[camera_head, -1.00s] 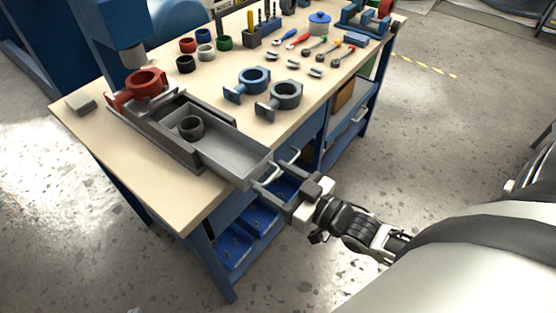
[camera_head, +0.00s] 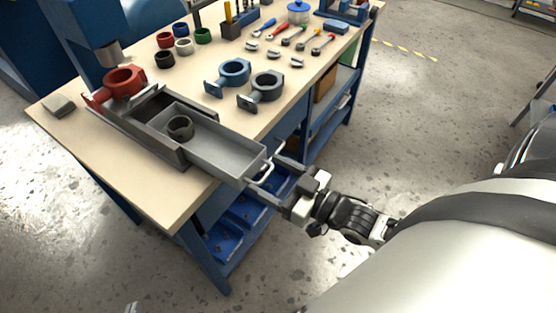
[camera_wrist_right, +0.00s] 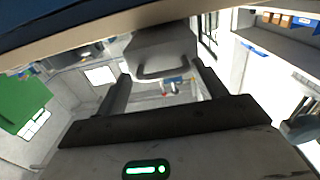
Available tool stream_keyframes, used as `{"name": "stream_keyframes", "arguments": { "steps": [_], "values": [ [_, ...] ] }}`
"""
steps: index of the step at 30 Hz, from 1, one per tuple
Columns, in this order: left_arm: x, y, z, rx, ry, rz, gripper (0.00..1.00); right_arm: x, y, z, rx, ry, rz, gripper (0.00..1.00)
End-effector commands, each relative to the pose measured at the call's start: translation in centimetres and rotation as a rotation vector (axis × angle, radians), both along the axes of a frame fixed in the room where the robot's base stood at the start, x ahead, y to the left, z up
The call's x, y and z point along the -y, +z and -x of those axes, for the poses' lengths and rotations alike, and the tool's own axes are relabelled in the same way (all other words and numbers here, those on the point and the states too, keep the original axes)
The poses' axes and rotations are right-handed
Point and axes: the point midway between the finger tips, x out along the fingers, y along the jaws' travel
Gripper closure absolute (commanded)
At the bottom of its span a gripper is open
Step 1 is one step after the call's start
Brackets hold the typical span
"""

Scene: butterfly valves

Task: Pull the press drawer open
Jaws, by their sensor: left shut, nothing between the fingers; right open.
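The press drawer (camera_head: 225,152) is a grey metal tray sliding out of its dark housing (camera_head: 135,128) on the bench, partly open toward my right arm. A dark grey ring-shaped part (camera_head: 180,127) sits in it. My left gripper (camera_head: 131,308) shows only as a small tip at the bottom edge, shut and empty, away from the bench.
The red ring part (camera_head: 125,79) sits under the blue press (camera_head: 85,30). Blue (camera_head: 235,72) and grey (camera_head: 267,85) valve bodies lie on the bench right of the drawer. Blue bins (camera_head: 225,243) stand on the shelf below. The floor before the bench is clear.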

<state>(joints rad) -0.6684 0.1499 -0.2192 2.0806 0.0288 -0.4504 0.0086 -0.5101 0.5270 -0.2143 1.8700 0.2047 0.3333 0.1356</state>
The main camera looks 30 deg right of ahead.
Motion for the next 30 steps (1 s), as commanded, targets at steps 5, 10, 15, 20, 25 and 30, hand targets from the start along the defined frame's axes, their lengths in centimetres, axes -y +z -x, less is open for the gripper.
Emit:
{"name": "stream_keyframes", "arguments": {
  "steps": [5, 10, 15, 20, 25, 30],
  "values": [
    [0.0, 0.0, 0.0, 0.001, 0.0, 0.0, 1.0, -0.1, -0.1, 0.1, -0.002, 0.001, -0.001, 0.3],
    [0.0, 0.0, -0.1, 0.002, 0.0, 0.001, 1.0, 0.5, -0.2, 1.4, -0.005, 0.001, 0.0, 0.3],
    [0.0, -0.1, -0.1, 0.003, 0.001, 0.002, 1.0, 1.8, -0.3, 4.6, -0.008, 0.001, 0.001, 0.3],
    [0.0, -0.1, -0.1, 0.004, 0.001, 0.004, 1.0, 3.4, -0.2, 8.3, -0.008, 0.001, 0.001, 0.3],
    [0.0, 0.0, -0.2, 0.007, 0.002, 0.006, 1.0, 4.9, -0.2, 11.7, -0.006, 0.0, 0.001, 0.3],
    [0.1, 0.1, -0.2, 0.008, 0.003, 0.008, 1.0, 5.9, -0.1, 13.8, -0.002, -0.001, 0.001, 0.3]
  ]
}}
